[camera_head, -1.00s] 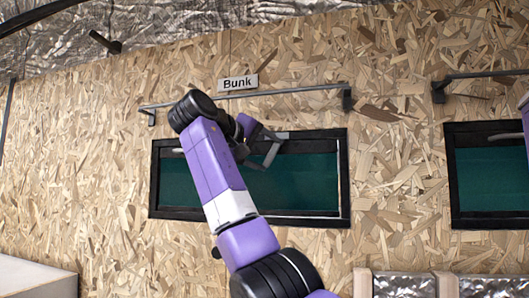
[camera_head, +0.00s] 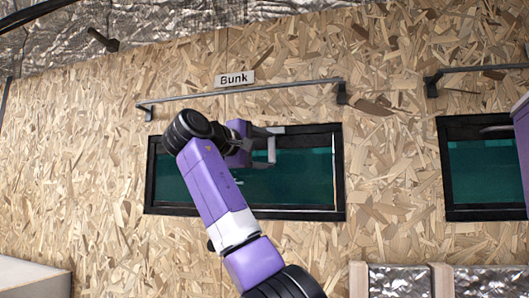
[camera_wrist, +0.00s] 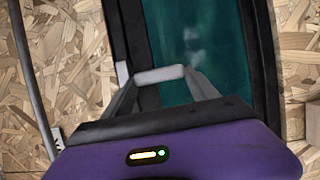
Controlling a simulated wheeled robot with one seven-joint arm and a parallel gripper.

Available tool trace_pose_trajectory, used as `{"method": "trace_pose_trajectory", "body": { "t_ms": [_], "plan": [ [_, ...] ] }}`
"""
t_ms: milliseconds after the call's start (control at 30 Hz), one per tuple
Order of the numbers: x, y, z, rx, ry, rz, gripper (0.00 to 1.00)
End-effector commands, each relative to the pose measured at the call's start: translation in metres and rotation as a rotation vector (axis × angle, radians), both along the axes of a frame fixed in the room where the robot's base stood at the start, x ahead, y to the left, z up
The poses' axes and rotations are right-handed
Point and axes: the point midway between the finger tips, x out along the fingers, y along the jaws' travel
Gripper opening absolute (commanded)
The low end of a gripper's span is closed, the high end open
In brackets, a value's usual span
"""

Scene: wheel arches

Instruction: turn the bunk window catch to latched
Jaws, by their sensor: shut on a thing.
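The bunk window (camera_head: 300,180) is a black-framed pane of dark teal glass under the Bunk sign (camera_head: 234,78). My gripper (camera_head: 262,147) is at the top edge of its frame, near the middle. In the wrist view, my gripper (camera_wrist: 160,79) has its two grey fingers on either end of a pale grey bar, the window catch (camera_wrist: 160,74), and is shut on it. The bar lies across the inner edge of the black frame (camera_wrist: 128,35) and reaches over the glass. In the head view my arm and fingers hide the catch, so its exact angle is unclear there.
A thin rail (camera_head: 240,91) on brackets runs above the window; it shows at the left of the wrist view (camera_wrist: 32,80). A second window (camera_head: 485,175) is to the right. Silver padded panels (camera_head: 397,280) are at the lower right. Bare chipboard surrounds the window.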

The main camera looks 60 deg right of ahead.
Motion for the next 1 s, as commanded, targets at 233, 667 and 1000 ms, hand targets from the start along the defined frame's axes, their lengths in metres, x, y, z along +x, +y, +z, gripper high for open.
{"method": "trace_pose_trajectory", "body": {
  "t_ms": [233,667,1000],
  "plan": [
    [0.001,0.001,-0.001,0.0,0.008,0.003,0.27],
    [0.0,0.0,-0.001,0.0,0.004,0.001,0.89],
    [0.002,0.026,-0.003,-0.001,0.001,0.003,0.89]
  ]
}}
